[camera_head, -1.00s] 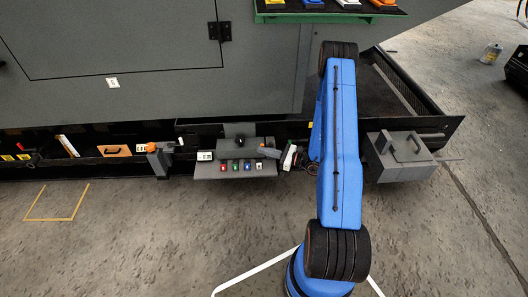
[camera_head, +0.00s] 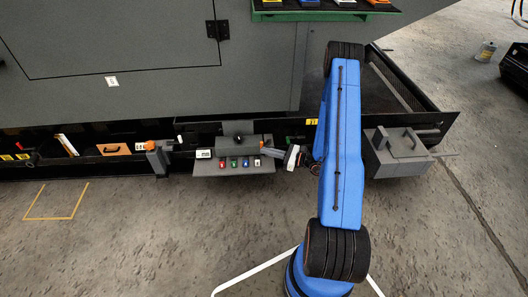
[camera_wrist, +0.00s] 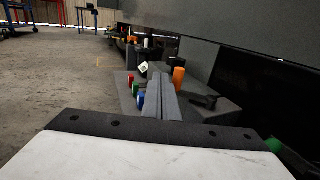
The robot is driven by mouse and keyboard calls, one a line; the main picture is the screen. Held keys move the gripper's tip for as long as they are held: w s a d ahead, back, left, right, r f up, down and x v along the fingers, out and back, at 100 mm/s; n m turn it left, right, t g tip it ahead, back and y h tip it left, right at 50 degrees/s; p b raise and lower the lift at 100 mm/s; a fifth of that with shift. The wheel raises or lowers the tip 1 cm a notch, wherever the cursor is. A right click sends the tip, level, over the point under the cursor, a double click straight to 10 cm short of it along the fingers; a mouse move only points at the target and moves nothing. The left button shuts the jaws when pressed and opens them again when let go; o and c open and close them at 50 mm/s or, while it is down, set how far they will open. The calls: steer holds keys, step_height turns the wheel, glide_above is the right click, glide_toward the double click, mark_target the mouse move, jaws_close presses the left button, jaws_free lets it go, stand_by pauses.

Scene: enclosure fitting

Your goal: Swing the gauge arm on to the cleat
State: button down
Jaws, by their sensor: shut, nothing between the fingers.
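My gripper (camera_head: 267,152) is at the right end of a small grey bench with coloured buttons (camera_head: 234,163). In the wrist view its two grey fingers (camera_wrist: 160,98) lie together, shut and empty, over the bench. An upright orange cylinder (camera_wrist: 178,77) stands just to the right of the fingers there, and a black handle (camera_wrist: 203,101) lies nearer and further right. A black knob (camera_head: 239,140) tops the bench in the head view. I cannot tell which part is the gauge arm or which is the cleat; contact with the fingers is also unclear.
A grey box with a handle (camera_head: 398,154) stands right of my arm. A grey post with an orange top (camera_head: 157,156) stands left of the bench. A dark enclosure wall (camera_head: 110,60) rises behind. The floor in front is open.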

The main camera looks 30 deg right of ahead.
steer(key=s+d, duration=0.3)
steer(key=s, duration=0.7)
steer(key=shift+d, duration=0.15)
steer(key=shift+d, duration=0.1)
